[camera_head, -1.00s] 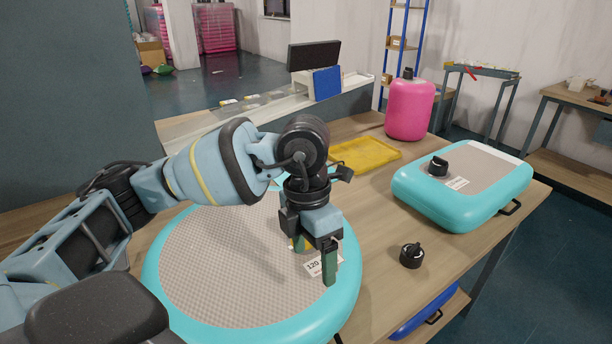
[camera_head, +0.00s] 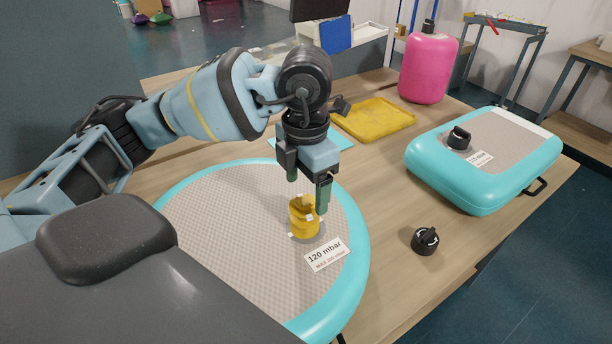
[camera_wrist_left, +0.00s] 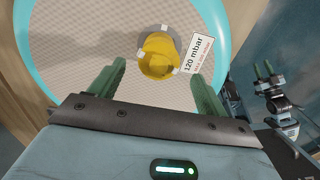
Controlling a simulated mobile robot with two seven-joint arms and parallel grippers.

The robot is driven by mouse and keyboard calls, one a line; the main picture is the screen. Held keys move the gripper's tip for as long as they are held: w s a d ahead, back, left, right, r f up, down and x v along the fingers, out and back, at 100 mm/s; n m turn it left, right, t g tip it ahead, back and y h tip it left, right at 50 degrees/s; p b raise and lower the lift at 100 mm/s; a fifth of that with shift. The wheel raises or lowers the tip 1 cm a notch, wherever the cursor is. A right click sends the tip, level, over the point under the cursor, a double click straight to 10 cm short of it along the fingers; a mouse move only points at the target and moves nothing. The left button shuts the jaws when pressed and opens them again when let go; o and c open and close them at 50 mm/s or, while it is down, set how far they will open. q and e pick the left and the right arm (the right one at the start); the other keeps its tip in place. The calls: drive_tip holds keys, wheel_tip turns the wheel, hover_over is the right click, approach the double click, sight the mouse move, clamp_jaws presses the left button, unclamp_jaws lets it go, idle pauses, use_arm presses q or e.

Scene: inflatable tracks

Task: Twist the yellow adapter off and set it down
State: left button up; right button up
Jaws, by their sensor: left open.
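The yellow adapter (camera_head: 304,222) is a ribbed yellow cylinder with white marks. It stands upright on the round turquoise inflatable (camera_head: 358,262), behind a "120 mbar" label (camera_head: 326,254). My left gripper (camera_head: 308,188) points down with its green fingers apart, just above and behind the adapter. In the left wrist view the adapter (camera_wrist_left: 159,55) shows in front of the gap between the open fingers (camera_wrist_left: 160,85), apart from both. What the adapter sits on is mostly hidden beneath it. My right gripper (camera_wrist_left: 264,70) shows small at the right edge of the left wrist view.
A black cap (camera_head: 425,241) lies on the bare wood to the right. A turquoise rectangular inflatable (camera_head: 480,195) with a black valve knob (camera_head: 458,137) stands beyond it. A yellow tray (camera_head: 375,118) and a pink canister (camera_head: 428,65) are at the back.

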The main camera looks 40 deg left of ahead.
sight(305, 200)
use_arm(q)
wheel_tip(305, 200, down, 6)
drive_tip(key=shift+r, duration=0.1)
drive_tip(key=shift+a+f, duration=0.1)
drive_tip(key=shift+f, duration=0.45)
use_arm(e)
drive_tip(key=shift+w+a, duration=0.15)
drive_tip(key=shift+a, duration=0.1)
use_arm(q)
drive_tip(key=c, duration=1)
drive_tip(key=m+b, duration=0.1)
drive_tip(key=m, duration=0.3)
drive_tip(key=shift+m, duration=0.6)
use_arm(e)
drive_tip(key=shift+s+d+f, duration=0.1)
drive_tip(key=shift+s+f, duration=0.55)
drive_tip(key=shift+f, duration=0.2)
